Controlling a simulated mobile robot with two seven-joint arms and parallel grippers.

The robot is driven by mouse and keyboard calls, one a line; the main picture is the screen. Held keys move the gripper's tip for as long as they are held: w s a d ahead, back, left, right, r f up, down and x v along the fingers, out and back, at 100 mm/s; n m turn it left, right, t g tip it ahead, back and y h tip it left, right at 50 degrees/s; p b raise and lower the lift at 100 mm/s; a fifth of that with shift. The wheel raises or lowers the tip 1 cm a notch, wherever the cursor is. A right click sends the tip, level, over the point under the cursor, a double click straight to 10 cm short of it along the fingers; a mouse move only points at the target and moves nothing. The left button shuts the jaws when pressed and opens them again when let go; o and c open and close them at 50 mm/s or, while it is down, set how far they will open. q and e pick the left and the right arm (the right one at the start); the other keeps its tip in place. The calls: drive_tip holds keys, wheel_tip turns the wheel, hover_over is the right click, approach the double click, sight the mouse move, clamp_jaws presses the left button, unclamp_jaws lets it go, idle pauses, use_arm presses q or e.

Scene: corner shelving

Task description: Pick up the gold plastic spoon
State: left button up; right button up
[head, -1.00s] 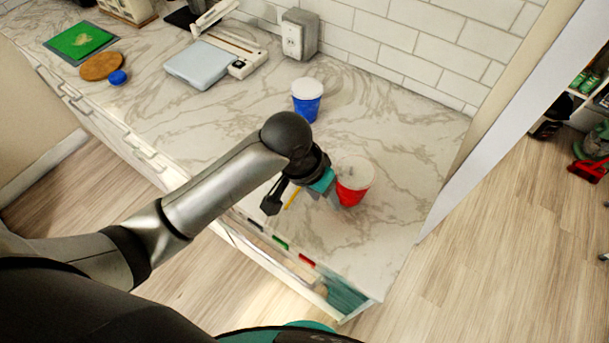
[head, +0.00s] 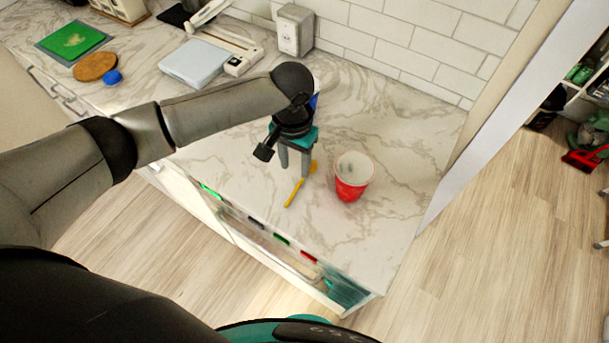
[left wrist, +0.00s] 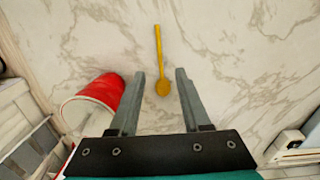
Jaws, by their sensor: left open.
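The gold plastic spoon (head: 296,189) lies flat on the marble countertop (head: 385,225), near the front edge and left of the red cup. My left gripper (head: 295,173) is open and points down over the counter beside the spoon's bowl end. In the left wrist view the spoon (left wrist: 158,60) lies ahead of the open fingers (left wrist: 160,75), with its bowl roughly in line with the gap between them. Its handle points away toward the top of that view. Nothing is between the fingers that I can see as held. My right gripper is not in view.
A red cup (head: 351,188) stands close to the right of the spoon; it also shows in the left wrist view (left wrist: 92,99). A blue cup (head: 315,101) is mostly hidden behind my arm. A white tile wall (head: 395,45) bounds the back. The counter's right part is clear.

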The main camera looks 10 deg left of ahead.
sight(296, 188)
use_arm(q)
wheel_tip(296, 188, down, 9)
drive_tip(key=shift+s+r+b, duration=0.1)
drive_tip(key=shift+s+b, duration=0.05)
drive_tip(key=shift+b, duration=0.2)
clamp_jaws()
idle(0.4)
